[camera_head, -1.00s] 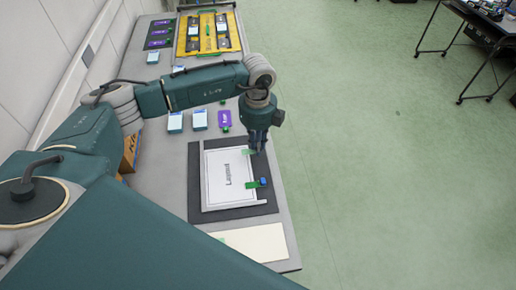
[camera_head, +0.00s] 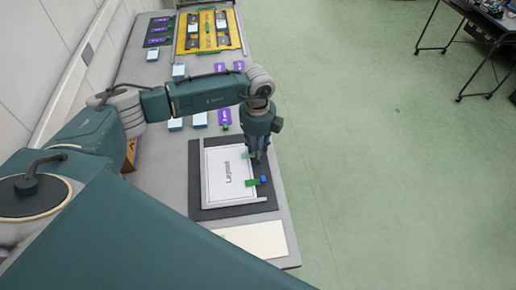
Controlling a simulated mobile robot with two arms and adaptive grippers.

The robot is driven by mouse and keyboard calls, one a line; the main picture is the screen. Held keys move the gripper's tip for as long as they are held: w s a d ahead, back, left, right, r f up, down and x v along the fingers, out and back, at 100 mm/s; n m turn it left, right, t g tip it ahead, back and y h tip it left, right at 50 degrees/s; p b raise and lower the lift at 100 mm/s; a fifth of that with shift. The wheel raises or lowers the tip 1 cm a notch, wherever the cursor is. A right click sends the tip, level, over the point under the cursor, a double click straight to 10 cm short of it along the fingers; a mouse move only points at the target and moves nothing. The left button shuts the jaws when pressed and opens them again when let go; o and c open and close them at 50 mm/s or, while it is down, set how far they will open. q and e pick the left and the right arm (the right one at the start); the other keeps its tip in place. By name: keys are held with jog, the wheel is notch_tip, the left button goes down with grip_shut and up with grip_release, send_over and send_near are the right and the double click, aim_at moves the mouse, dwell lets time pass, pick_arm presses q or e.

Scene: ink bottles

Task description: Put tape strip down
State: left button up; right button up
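A white sheet marked "Layout" (camera_head: 222,185) lies in a light frame on a dark mat (camera_head: 211,212). A small green tape strip (camera_head: 247,155) shows at the sheet's upper right edge. A second green strip (camera_head: 252,183) lies lower on the right edge, beside a small blue piece (camera_head: 263,180). My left gripper (camera_head: 260,158) points down just right of the upper strip. Its fingers are dark and small, so I cannot tell whether they are open, shut or touching the strip. My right gripper is not in view.
A cream sheet (camera_head: 258,239) lies at the table's near end. Light blue-topped items (camera_head: 199,120) and a purple card (camera_head: 224,117) lie beyond the mat. A yellow tray (camera_head: 232,42) stands at the far end. A wall runs along the left; open floor lies right.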

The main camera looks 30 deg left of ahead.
pick_arm(q)
jog(key=shift+r, duration=0.45)
notch_tip(320, 180, up, 11)
jog(key=b, duration=0.3)
jog(key=shift+r+b, duration=0.2)
jog(key=shift+b, duration=0.15)
